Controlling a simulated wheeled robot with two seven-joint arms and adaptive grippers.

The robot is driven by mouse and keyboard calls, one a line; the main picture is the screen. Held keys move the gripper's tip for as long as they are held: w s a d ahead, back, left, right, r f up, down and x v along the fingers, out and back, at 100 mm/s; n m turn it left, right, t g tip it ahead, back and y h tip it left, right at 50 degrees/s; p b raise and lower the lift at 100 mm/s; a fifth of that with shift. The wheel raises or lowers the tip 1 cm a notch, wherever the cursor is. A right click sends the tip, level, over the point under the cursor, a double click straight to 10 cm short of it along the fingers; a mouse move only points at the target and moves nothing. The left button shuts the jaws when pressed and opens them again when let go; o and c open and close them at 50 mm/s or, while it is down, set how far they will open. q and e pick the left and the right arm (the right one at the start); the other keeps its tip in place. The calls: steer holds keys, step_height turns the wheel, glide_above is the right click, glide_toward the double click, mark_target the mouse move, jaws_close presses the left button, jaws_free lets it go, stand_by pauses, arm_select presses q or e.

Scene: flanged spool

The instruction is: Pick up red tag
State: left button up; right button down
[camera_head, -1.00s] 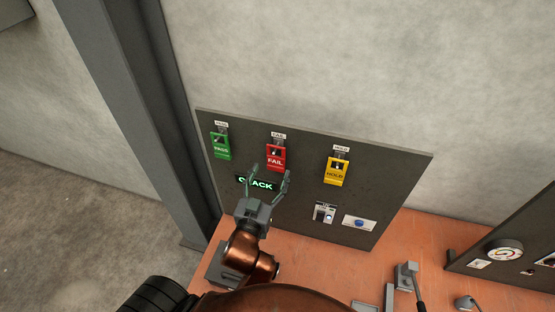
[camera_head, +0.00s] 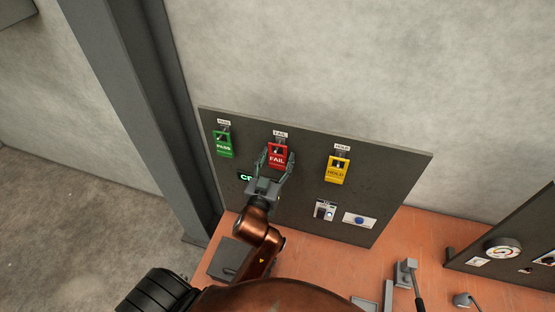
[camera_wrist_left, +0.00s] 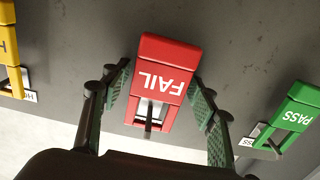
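The red tag (camera_head: 277,155) marked FAIL hangs on a hook on the dark upright panel, between the green and yellow tags. It also shows in the left wrist view (camera_wrist_left: 164,75), upside down there, with its slot over the peg. My left gripper (camera_head: 277,158) is open, with one finger on each side of the red tag. In the left wrist view a gap shows between the tag and at least the left finger; contact on the right is hard to tell. My right gripper is not in view.
The green PASS tag (camera_head: 223,146) hangs to the left and the yellow HOLD tag (camera_head: 337,170) to the right. A lit display (camera_head: 245,177) is partly hidden behind my gripper. A switch (camera_head: 325,210) and a blue button (camera_head: 359,221) sit lower on the panel. An orange bench (camera_head: 330,262) lies below.

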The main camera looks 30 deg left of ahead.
mark_target(273, 162)
arm_select(q)
steer(key=c, duration=0.8)
steer(key=shift+s+r, duration=0.1)
steer(key=shift+s+d+r, duration=0.15)
steer(key=shift+s+r, duration=0.25)
steer(key=s+d+r+p, duration=0.1)
steer(key=s+r+p, duration=0.1)
steer(key=s+p, duration=0.1)
steer(key=s+d+r+p, duration=0.1)
steer(key=s+r+p, duration=0.1)
steer(key=s, duration=0.3)
steer(key=s+d+r+p, duration=0.1)
steer(key=s+r+p, duration=0.2)
steer(key=s+p, duration=0.1)
steer(key=shift+s+p, duration=0.3)
